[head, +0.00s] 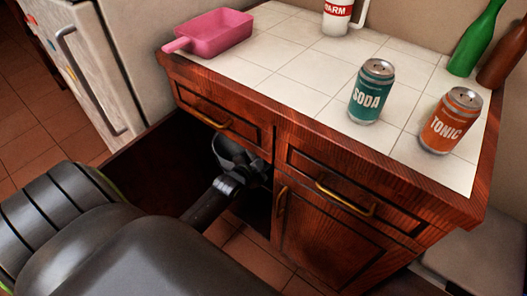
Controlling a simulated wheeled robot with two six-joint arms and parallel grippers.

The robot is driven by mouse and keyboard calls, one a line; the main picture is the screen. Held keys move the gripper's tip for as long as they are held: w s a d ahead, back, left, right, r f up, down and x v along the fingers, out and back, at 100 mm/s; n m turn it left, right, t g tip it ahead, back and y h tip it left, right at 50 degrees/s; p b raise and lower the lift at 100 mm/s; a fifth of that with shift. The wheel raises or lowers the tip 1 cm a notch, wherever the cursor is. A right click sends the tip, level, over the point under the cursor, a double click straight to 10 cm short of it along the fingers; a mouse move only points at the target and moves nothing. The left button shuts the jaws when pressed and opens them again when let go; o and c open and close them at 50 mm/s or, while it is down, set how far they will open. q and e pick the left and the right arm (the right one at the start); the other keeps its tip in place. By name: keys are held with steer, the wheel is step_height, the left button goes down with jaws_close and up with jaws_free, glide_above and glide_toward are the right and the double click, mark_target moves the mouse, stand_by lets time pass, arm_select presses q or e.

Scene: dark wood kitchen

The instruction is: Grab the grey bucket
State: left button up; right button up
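My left arm comes in from the lower left, and its gripper (236,170) is inside the dark open compartment of the wooden cabinet (340,245), below the left drawer. A dark grey rounded shape shows at the gripper's end in the shadow. I cannot tell whether it is the grey bucket or part of the gripper. No bucket can be made out clearly elsewhere. The fingers are too dark and small to tell open from shut. My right gripper is not in view.
An open cabinet door (135,165) stands left of the compartment. On the tiled top are a pink pan (212,34), a soda can (371,92), a tonic can (452,121), a white jug (338,20) and bottles (474,42). A fridge (85,60) stands at the left.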

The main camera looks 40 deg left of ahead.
arm_select(q)
steer(key=shift+s, duration=0.1)
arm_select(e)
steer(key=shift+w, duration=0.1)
arm_select(q)
steer(key=p+v, duration=0.1)
steer(key=v, duration=1.6)
steer(key=shift+p, duration=0.4)
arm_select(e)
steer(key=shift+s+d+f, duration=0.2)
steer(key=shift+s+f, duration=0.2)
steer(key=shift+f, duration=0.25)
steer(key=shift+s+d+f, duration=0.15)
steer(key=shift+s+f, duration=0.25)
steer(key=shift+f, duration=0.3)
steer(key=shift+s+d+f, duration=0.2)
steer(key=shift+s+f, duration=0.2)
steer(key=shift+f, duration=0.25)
arm_select(q)
steer(key=shift+s+r, duration=0.1)
steer(key=shift+s, duration=0.05)
